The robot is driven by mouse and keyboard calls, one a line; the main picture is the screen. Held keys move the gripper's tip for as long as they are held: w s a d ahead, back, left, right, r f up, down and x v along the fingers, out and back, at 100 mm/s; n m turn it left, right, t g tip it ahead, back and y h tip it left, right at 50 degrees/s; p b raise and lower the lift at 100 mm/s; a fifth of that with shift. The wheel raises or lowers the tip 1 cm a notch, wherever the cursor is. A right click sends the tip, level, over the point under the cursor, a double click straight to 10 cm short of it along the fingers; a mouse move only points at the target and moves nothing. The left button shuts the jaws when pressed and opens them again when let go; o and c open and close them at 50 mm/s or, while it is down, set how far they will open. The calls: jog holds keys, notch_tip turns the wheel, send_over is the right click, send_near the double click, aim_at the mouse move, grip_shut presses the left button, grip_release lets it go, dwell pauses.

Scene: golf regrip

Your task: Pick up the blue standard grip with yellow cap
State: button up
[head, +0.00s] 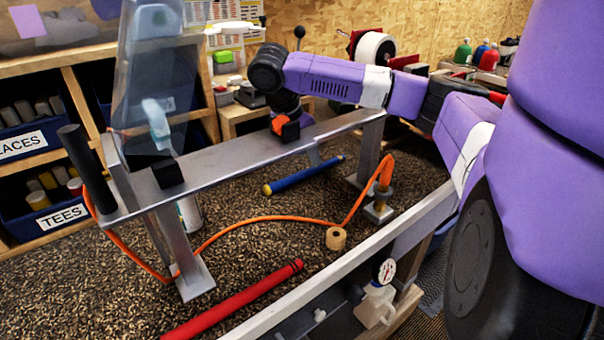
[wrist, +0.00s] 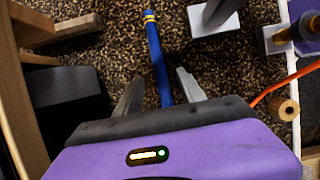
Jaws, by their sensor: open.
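In the wrist view the blue grip (wrist: 157,55) runs from a yellow-banded end at the top down between my fingers. Its lower part is hidden by my gripper's body. My gripper (wrist: 160,78) is open, with one finger on each side of the grip and nothing held. I cannot tell how high the fingers are above it.
The metal rail (head: 240,150) stands on legs across the bench, close to my wrist. An orange hose (head: 225,230), a tan roll (head: 336,238) and a red grip (head: 235,300) lie on the near side. Shelves with blue bins (head: 50,205) stand at left.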

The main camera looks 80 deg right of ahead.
aim_at(308, 173)
jog(key=x, duration=0.5)
jog(key=shift+d, duration=0.15)
grip_shut()
